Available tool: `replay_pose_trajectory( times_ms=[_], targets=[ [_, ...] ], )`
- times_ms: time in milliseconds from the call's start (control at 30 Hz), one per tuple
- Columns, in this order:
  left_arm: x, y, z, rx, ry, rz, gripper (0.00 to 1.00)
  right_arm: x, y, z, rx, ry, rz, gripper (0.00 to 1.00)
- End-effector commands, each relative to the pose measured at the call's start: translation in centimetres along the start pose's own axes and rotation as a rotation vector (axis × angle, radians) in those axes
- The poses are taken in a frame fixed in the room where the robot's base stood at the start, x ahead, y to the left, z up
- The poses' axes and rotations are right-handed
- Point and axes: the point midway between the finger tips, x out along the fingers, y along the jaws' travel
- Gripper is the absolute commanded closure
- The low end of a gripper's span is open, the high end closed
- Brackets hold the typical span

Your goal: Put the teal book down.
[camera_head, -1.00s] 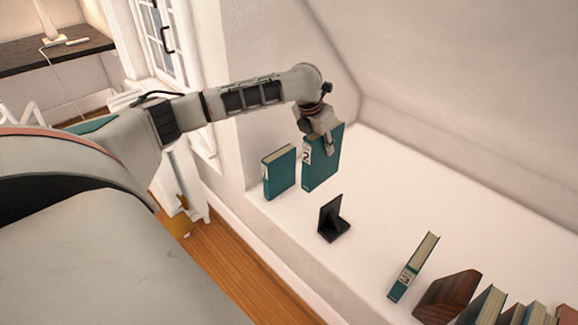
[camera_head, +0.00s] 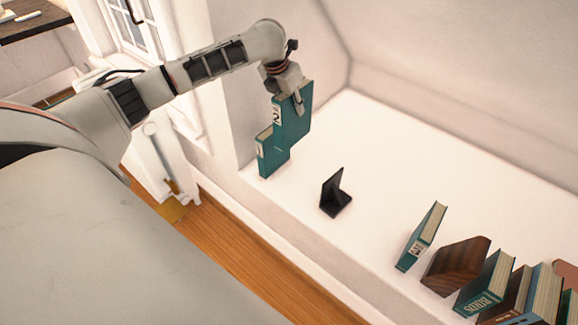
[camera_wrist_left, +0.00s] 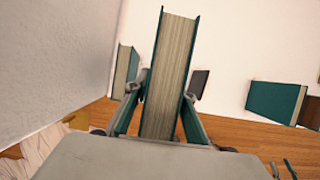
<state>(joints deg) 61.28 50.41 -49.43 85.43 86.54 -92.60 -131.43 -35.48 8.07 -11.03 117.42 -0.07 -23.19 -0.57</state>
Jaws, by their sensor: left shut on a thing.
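My left gripper (camera_head: 299,98) is shut on a teal book (camera_head: 294,118) with a white label marked 2, holding it upright by its upper part. In the left wrist view the held book (camera_wrist_left: 170,75) stands between the two fingers (camera_wrist_left: 161,95), its page block facing the camera. A second teal book (camera_head: 268,156) stands on the white ledge (camera_head: 385,160), partly hidden behind the held one. A third teal book (camera_head: 422,237), marked 3, stands tilted farther right on the ledge. I cannot tell whether the held book touches the standing one. My right gripper is not in view.
A black bookend (camera_head: 335,193) stands on the ledge right of the held book. A dark wooden block (camera_head: 455,265) and a row of books (camera_head: 485,285) fill the near right end. The ledge between bookend and back wall is bare. A wall and window lie left.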

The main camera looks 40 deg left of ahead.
Motion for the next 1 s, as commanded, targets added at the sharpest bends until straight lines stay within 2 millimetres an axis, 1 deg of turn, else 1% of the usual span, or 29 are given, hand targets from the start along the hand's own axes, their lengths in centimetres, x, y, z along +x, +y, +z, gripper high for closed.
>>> replay_pose_trajectory(
  times_ms=[67, 167, 333, 467, 600, 700, 800, 933, 1000],
  targets=[
    [0.8, 0.0, -0.3, 0.0, 0.0, -0.002, 1.0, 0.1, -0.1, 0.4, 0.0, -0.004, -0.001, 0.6],
    [2.6, -0.1, -1.1, -0.001, 0.004, -0.002, 1.0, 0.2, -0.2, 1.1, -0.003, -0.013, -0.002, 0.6],
    [6.3, -0.1, -2.7, -0.001, 0.007, -0.003, 1.0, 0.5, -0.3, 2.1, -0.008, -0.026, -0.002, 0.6],
    [8.9, -0.1, -3.8, -0.002, 0.007, -0.002, 1.0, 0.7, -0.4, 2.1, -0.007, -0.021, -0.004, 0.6],
    [11.3, 0.0, -4.8, -0.001, 0.004, -0.002, 1.0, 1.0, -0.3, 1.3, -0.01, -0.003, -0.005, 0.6],
    [12.4, 0.0, -5.2, -0.002, 0.002, -0.001, 1.0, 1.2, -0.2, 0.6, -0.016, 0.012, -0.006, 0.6],
    [12.9, 0.0, -5.3, -0.002, -0.002, -0.001, 1.0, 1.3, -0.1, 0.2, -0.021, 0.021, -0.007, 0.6],
    [13.2, 0.0, -5.4, -0.001, -0.003, 0.0, 1.0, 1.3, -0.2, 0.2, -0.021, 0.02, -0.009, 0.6],
    [13.8, 0.0, -5.7, 0.0, -0.001, 0.0, 1.0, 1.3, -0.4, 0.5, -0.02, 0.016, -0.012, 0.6]
  ],
)
